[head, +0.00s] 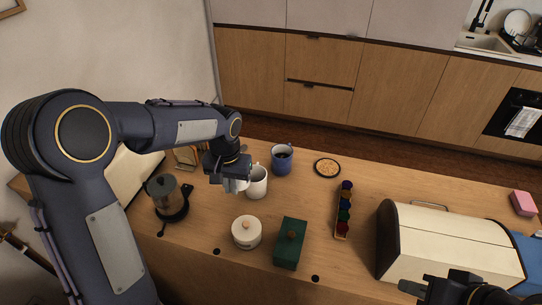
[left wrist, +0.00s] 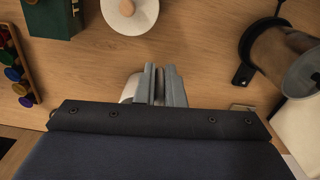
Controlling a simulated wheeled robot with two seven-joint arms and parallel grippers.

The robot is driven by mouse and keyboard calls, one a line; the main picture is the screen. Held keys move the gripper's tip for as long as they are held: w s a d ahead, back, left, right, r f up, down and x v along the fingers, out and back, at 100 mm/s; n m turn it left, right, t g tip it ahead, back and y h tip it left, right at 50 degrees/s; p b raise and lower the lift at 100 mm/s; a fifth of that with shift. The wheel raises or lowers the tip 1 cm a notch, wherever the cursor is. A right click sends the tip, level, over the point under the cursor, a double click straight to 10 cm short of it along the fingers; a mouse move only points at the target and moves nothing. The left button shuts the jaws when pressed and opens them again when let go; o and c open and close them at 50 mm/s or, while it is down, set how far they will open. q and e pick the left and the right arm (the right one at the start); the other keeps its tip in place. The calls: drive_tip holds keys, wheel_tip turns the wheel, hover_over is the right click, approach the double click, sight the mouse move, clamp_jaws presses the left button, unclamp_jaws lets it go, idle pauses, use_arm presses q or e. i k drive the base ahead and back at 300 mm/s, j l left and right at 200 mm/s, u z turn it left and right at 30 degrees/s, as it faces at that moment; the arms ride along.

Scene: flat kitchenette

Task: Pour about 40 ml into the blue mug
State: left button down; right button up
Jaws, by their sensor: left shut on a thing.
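The blue mug (head: 282,163) stands on the wooden counter with something dark inside it. A white curved part (left wrist: 129,90) shows beside the close-set left fingers (left wrist: 160,85) in the left wrist view. I cannot tell whether it belongs to the white mug. My right gripper (head: 425,290) is at the bottom right, partly cut off; its opening is unclear.
A metal pot with a dark handle (head: 163,192) stands left. A white lidded jar (head: 246,232) and a green box (head: 290,243) are in front.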

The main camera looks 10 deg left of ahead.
sight(281, 164)
drive_tip(key=k+l+z, duration=0.1)
drive_tip(key=k, duration=0.95)
drive_tip(key=z, duration=1.25)
drive_tip(key=i+j, duration=0.15)
drive_tip(key=j, duration=0.3)
drive_tip(key=i+j+z, duration=0.1)
drive_tip(key=j, duration=0.35)
drive_tip(key=i+j, duration=0.1)
drive_tip(key=j, duration=0.35)
drive_tip(key=i+j, duration=0.15)
drive_tip(key=j, duration=0.3)
drive_tip(key=z, duration=0.05)
